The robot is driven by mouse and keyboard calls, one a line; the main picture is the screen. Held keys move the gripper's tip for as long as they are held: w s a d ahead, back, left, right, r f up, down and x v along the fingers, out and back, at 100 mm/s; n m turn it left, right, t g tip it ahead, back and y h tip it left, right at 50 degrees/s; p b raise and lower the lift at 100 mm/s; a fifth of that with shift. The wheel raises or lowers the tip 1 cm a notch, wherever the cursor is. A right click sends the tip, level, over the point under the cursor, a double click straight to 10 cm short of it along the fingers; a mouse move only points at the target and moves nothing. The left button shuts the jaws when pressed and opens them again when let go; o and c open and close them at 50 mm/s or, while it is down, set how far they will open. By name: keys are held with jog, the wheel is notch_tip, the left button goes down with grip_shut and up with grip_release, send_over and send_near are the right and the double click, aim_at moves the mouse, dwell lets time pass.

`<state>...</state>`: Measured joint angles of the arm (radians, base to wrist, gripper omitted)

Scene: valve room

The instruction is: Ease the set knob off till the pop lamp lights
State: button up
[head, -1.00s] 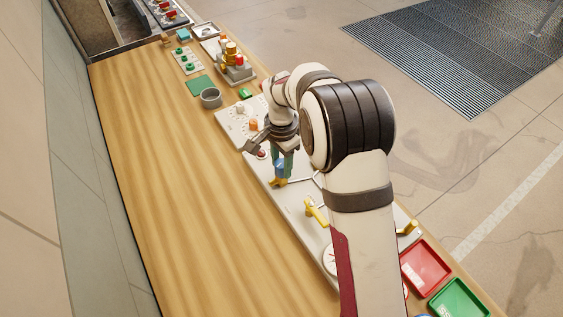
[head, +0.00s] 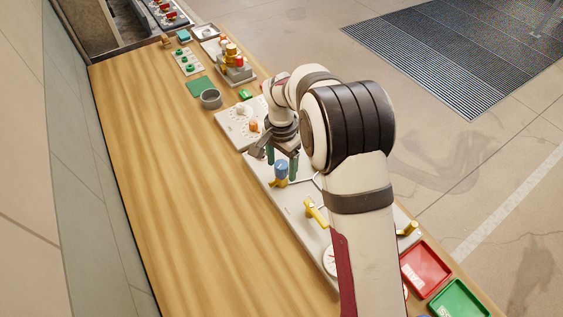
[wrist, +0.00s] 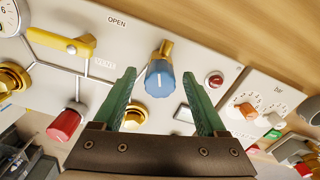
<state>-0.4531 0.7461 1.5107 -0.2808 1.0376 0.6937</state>
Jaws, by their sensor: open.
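A blue knob (wrist: 159,82) with a white mark sits on a brass-coloured stem on the pale panel; it also shows in the head view (head: 281,170). I see no label naming it the set knob. My gripper (wrist: 157,76) is open, with its green fingers apart on either side of the knob and gaps showing on both sides. In the head view my gripper (head: 281,163) is over the panel at the knob. A small round dark red lamp (wrist: 215,79) is right of the knob and looks unlit; I cannot tell whether it is the pop lamp.
A yellow lever (wrist: 62,41) is by the VENT lettering, left of the knob. A red knob (wrist: 66,121) and brass fittings are also near. A dial plate (wrist: 262,110) with an orange knob is at right. Red (head: 424,268) and green trays are at lower right. The wooden bench (head: 170,200) is clear at left.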

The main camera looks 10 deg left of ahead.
aim_at(282, 163)
notch_tip(282, 163, up, 16)
jog(key=shift+f, duration=0.1)
dwell(0.5)
notch_tip(282, 163, down, 16)
jog(key=n, duration=0.3)
jog(key=shift+w+f+n, duration=0.1)
jog(key=shift+n, duration=0.2)
grip_shut()
